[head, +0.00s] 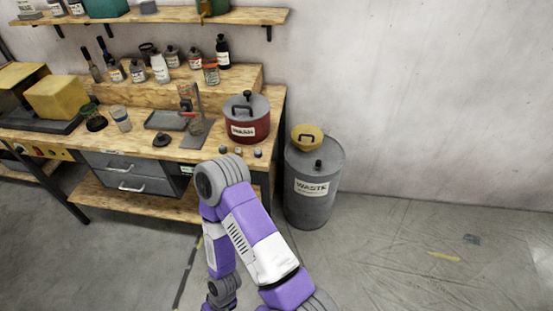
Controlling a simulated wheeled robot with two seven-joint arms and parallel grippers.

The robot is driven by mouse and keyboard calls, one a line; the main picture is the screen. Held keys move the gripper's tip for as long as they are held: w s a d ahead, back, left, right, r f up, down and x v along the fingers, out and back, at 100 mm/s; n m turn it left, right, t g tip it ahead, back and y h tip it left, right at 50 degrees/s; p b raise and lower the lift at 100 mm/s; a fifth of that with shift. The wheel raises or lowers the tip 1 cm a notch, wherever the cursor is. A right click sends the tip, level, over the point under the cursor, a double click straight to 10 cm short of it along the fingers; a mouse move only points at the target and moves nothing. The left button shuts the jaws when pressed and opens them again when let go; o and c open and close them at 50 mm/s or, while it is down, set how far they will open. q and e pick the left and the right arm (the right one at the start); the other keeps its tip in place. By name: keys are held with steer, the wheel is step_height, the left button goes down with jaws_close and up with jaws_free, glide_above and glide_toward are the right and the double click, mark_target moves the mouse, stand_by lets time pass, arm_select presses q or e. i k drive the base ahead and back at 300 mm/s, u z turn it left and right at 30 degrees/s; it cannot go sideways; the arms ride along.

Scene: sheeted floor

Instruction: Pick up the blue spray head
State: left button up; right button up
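I cannot make out a blue spray head for certain. Several small dark caps or heads lie along the front right edge of the wooden workbench (150,200), below the red wash pot (248,128). The rightmost small piece (258,152) looks greyish-blue, but it is too small to identify. A purple and white arm of mine rises from the bottom, bends at a grey joint in front of the bench's right end, and goes back down. It hides part of the bench front. Neither gripper shows in the head view.
A grey waste drum (313,185) with a yellow funnel (307,137) on top stands right of the bench. A small press stand (188,110), a tray (166,120), cups and bottles crowd the bench.

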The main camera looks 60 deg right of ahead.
mark_target(257, 151)
steer(key=z, duration=1.65)
